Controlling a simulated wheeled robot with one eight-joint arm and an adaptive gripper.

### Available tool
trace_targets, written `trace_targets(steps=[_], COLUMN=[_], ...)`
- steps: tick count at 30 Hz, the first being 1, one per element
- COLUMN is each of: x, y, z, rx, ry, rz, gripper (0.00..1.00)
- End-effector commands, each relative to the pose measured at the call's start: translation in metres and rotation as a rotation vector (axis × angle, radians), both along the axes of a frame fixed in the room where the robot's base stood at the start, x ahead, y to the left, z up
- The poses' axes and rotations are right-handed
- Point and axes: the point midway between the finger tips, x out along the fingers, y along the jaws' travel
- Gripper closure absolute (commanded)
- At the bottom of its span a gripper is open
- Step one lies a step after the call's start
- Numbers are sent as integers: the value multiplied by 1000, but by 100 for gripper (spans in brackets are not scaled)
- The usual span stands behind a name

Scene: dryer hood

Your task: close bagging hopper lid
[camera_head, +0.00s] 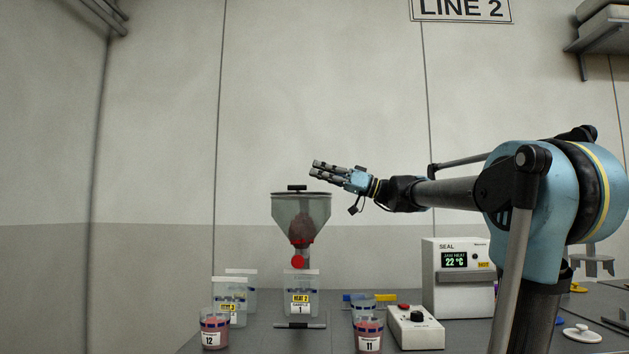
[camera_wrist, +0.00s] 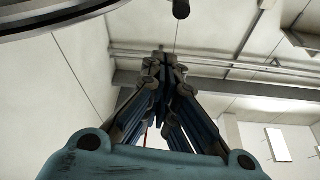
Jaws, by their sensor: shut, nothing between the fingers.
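The bagging hopper (camera_head: 301,215) is a clear funnel with dark reddish material inside and a red valve at its neck. Its lid (camera_head: 297,192) shows edge-on as a thin dark line along the hopper's top, with a dark handle above it. I cannot tell whether it sits fully flush. My gripper (camera_head: 315,168) points left, a little above and to the right of the lid handle, apparently apart from it. Its fingers are together and empty, as the wrist view (camera_wrist: 165,62) also shows. A dark curved edge at that view's upper left is unclear.
A labelled bag (camera_head: 301,282) stands under the hopper. More bags (camera_head: 228,290) and cup 12 (camera_head: 214,325) stand left; cup 11 (camera_head: 369,333), a control box (camera_head: 415,327) and the sealer (camera_head: 460,290) stand right. The air left of and above the hopper is free.

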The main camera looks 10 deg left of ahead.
Motion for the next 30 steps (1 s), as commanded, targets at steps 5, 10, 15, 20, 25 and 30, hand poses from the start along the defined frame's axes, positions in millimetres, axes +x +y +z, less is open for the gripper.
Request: trace_targets(steps=[5, 10, 15, 20, 25, 30], x=[1, 2, 1, 1, 1, 1], y=[-26, -49, -65, -74, -76, -76], z=[-8, -16, -21, -24, -25, -25], rx=[1, 1, 1, 2, 2, 2], ry=[0, 1, 0, 1, 1, 1], rz=[-5, -5, -3, -2, -1, 0], gripper=[100, 100, 100, 100, 100, 100])
